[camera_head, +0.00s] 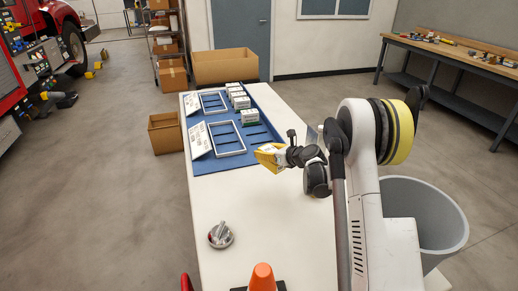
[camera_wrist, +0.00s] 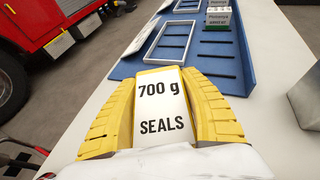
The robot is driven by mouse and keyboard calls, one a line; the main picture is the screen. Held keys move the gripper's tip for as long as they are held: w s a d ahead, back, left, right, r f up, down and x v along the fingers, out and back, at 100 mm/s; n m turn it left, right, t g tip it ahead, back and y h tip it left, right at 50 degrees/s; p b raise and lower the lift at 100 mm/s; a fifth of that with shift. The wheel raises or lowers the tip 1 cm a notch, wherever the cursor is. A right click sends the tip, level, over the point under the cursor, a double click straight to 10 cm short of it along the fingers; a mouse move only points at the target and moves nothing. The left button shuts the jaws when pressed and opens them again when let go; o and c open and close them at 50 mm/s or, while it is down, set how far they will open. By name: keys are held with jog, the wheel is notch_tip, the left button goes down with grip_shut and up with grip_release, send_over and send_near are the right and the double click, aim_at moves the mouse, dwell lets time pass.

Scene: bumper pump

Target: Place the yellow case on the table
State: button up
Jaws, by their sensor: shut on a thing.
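My gripper (camera_wrist: 157,76) is shut on a case (camera_wrist: 161,108) with a white face that reads "700 g SEALS". In the head view my gripper (camera_head: 268,155) shows as a small yellow and white shape over the right edge region of the blue board. The white table (camera_head: 245,205) runs below, with bare top in front of the board. I cannot tell the height of the case above it.
The blue board (camera_head: 240,160) holds white frames, sign plates and several small boxes (camera_head: 240,101). A metal knob-like part (camera_head: 220,235) and an orange cone (camera_head: 263,278) stand on the near table. A grey bin (camera_head: 425,215) is at right, cardboard boxes (camera_head: 225,66) behind.

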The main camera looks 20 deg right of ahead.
jog(key=shift+w+d+f, duration=0.2)
jog(key=shift+w+f, duration=0.3)
jog(key=shift+f, duration=0.35)
jog(key=a+f+b, duration=0.1)
jog(key=a+f, duration=0.1)
jog(key=a, duration=0.1)
jog(key=a+f+b, duration=0.2)
jog(key=a, duration=0.2)
jog(key=s+a+f+b, duration=0.1)
jog(key=a+f+b, duration=0.1)
jog(key=a+f, duration=0.1)
jog(key=shift+a, duration=0.7)
notch_tip(320, 180, down, 4)
jog(key=shift+f+b, duration=0.1)
jog(key=shift+b, duration=0.95)
jog(key=shift+r, duration=0.2)
jog(key=shift+f, duration=0.15)
jog(key=o, duration=1.4)
jog(key=shift+c, duration=0.2)
